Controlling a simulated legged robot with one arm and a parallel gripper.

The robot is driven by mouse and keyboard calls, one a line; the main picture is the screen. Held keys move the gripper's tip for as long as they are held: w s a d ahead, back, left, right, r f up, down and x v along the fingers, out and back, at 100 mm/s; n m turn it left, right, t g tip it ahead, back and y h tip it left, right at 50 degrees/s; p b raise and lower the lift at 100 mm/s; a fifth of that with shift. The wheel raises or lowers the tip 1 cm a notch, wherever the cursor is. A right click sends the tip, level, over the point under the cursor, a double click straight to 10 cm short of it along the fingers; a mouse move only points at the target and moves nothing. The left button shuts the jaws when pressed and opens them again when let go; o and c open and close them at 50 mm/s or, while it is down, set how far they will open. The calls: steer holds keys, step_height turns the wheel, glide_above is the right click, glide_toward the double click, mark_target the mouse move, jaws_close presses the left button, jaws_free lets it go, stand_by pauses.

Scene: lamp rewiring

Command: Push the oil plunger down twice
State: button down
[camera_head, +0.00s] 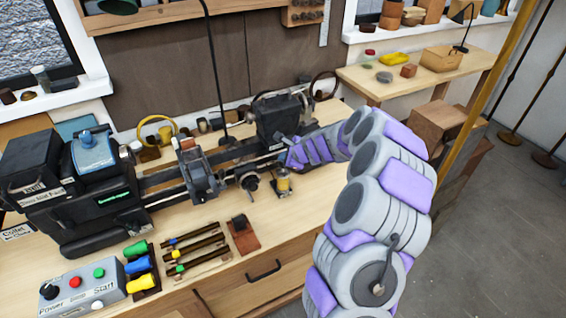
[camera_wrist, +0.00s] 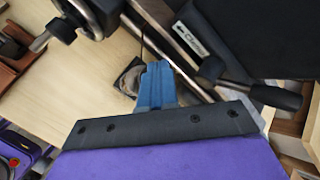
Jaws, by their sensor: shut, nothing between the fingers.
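A small brass-coloured cylinder (camera_head: 283,183) on a dark base stands on the bench in front of the lathe's right end; it looks like the oil plunger, though its top is hard to make out. My arm reaches over from the right and ends at the lathe just above and behind it; the fingertips are not clear in the head view. In the wrist view my gripper (camera_wrist: 156,72) shows two blue fingers shut together, empty. A dark, roundish thing (camera_wrist: 129,79) shows just left of and partly behind the fingers; I cannot tell whether they touch it.
The black lathe (camera_head: 150,180) runs along the bench, its tailstock (camera_head: 280,118) close to my arm's end. In the wrist view a black-knobbed lever (camera_wrist: 274,97) lies right of the fingers. A brown block (camera_head: 242,236) and several coloured-tipped tools lie in front.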

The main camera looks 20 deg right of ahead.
steer(key=shift+f+b, duration=0.4)
steer(key=shift+f, duration=0.55)
stand_by(0.7)
steer(key=shift+r, duration=0.15)
steer(key=shift+r+p, duration=1.6)
steer(key=shift+p, duration=0.25)
step_height(320, 180, up, 5)
steer(key=p, duration=0.4)
steer(key=shift+p, duration=0.35)
